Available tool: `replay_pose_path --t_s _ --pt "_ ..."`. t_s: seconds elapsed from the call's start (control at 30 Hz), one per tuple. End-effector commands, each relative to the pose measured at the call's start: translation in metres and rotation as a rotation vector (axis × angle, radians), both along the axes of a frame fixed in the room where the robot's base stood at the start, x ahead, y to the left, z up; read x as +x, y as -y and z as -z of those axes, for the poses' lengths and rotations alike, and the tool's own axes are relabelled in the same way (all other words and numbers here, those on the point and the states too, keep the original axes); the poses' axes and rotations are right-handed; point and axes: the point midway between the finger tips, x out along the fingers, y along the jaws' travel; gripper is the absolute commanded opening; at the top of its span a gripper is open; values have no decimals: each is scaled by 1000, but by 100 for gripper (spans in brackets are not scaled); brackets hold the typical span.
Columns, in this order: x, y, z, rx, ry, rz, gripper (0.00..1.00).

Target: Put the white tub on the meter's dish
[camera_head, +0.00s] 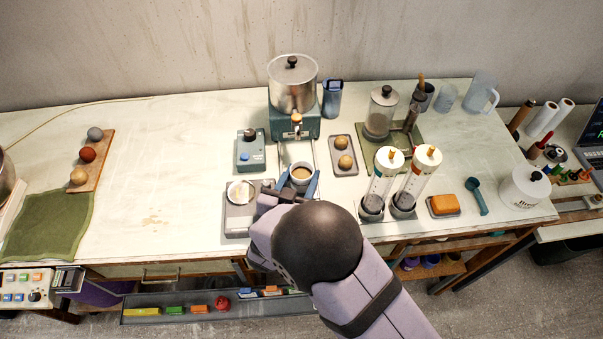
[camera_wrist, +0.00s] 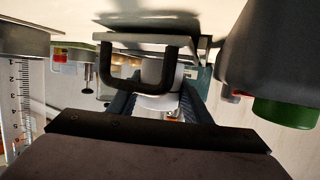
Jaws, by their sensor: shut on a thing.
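The white tub (camera_head: 301,173) has brown contents and sits between the blue fingers of my gripper (camera_head: 299,178), in front of the teal dispenser. My gripper is shut on it. In the wrist view the tub (camera_wrist: 160,101) shows as a pale round body between the two dark blue fingers, partly hidden by a dark bracket. A grey meter (camera_head: 238,220) with a round pale dish (camera_head: 241,191) lies just left of my gripper. The tub is to the right of the dish and apart from it. Whether the tub touches the surface below is unclear.
The teal dispenser (camera_head: 294,125) with a steel pot stands behind the tub. A small blue-grey box (camera_head: 250,151) is behind the meter. Two clear cylinders (camera_head: 382,182) and a small tray (camera_head: 344,164) stand to the right.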

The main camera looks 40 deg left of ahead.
Motion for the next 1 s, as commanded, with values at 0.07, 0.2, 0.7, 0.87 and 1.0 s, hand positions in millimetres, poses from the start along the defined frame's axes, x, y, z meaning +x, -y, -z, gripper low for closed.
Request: replay_pose_path --t_s 0.07,0.2,0.7,0.87,1.0 --pt "0 0 0 2 1 -1 14" --pt "0 -1 0 2 1 -1 14" --pt "0 0 5 1 0 0 63" --pt "0 0 4 1 1 0 63" --pt "-6 1 3 1 1 -3 63"
